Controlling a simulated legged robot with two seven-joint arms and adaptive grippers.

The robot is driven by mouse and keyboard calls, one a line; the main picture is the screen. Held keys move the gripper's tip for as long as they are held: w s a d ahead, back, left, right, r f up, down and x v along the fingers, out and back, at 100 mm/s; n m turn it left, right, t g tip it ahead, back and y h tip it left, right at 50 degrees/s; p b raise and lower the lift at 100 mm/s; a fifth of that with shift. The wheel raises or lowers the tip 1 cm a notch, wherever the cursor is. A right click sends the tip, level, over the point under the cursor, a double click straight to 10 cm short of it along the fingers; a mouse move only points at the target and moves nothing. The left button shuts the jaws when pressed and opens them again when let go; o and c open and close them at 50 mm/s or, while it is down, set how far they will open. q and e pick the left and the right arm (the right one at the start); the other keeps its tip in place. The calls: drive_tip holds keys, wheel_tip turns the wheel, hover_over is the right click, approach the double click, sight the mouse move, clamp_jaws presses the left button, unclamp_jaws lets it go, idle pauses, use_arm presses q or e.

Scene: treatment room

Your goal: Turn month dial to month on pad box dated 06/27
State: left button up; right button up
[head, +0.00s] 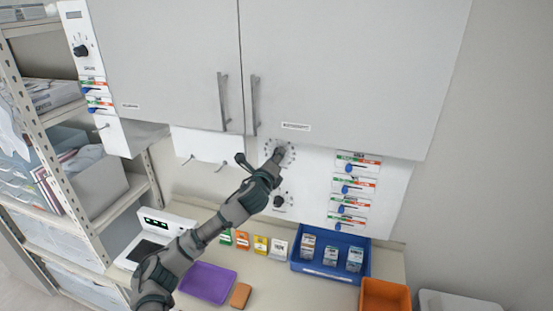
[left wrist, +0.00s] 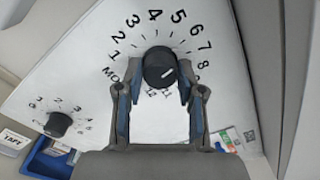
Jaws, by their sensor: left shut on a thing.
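The month dial (left wrist: 158,67) is a dark round knob on a white panel, ringed by numbers; 1 to 8 read clearly, 11 and 12 show below it, and the rest are covered. A white mark on the right part of its face slants up to the right, toward the 7–8 side. My left gripper (left wrist: 160,86) is shut on the dial, one finger on each side; in the head view the gripper (head: 274,161) covers most of the knob. Small pad boxes (head: 331,255) stand in a blue tray (head: 345,274); their dates are too small to read. My right gripper is out of view.
A second, smaller knob (head: 279,201) sits below the dial. Blue-handled labelled switches (head: 346,187) are to its right. Cabinet doors (head: 340,70) overhang above. A purple tray (head: 207,283), an orange bin (head: 385,296) and coloured cartons (head: 260,244) stand on the counter.

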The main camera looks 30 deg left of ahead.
use_arm(q)
drive_tip(key=shift+a+r, duration=0.1)
drive_tip(key=o, duration=1)
drive_tip(key=shift+c, duration=0.2)
drive_tip(key=shift+o, duration=1.1)
drive_tip(key=shift+w, duration=0.2)
drive_tip(key=shift+w+a+f, duration=0.15)
drive_tip(key=shift+w+f, duration=0.05)
drive_tip(key=shift+f, duration=0.05)
drive_tip(key=v, duration=1.2)
drive_tip(key=shift+w+f, duration=0.1)
